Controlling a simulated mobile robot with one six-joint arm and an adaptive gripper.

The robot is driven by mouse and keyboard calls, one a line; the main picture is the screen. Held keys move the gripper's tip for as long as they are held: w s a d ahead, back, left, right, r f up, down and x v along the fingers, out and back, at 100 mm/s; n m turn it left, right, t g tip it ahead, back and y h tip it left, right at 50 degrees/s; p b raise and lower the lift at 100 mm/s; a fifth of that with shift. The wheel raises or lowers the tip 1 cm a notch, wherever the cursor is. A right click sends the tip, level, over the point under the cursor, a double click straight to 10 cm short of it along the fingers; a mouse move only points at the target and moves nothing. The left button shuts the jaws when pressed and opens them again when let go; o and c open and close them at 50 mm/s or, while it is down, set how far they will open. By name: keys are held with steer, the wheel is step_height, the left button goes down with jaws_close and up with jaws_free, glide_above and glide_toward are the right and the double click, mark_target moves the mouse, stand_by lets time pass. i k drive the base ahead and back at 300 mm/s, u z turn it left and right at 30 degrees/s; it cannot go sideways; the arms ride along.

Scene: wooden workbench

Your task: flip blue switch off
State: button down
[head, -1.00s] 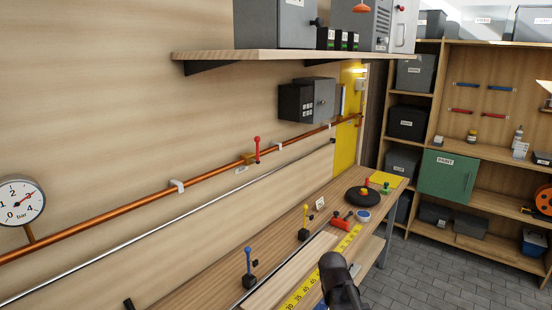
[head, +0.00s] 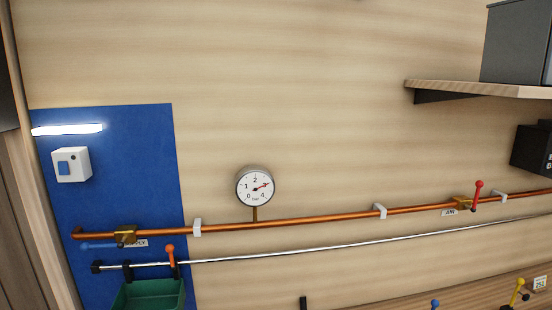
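A lit white strip lamp (head: 67,130) is just above the box. The top of a blue-knobbed lever (head: 435,303) shows at the bottom edge, right of centre; its base is cut off. My gripper is not in the head view.
A copper pipe (head: 300,219) with a gauge (head: 255,188) runs along the wall, a steel rail below it. A blue valve handle (head: 98,245), an orange-topped lever (head: 170,255) and a green bin (head: 150,294) are below the switch. A shelf (head: 480,89) juts out at upper right.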

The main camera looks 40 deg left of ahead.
mark_target(63, 167)
steer(key=z, duration=0.15)
steer(key=k, duration=0.6)
steer(key=u, duration=2.25)
steer(key=k, duration=0.15)
steer(key=u, duration=1.55)
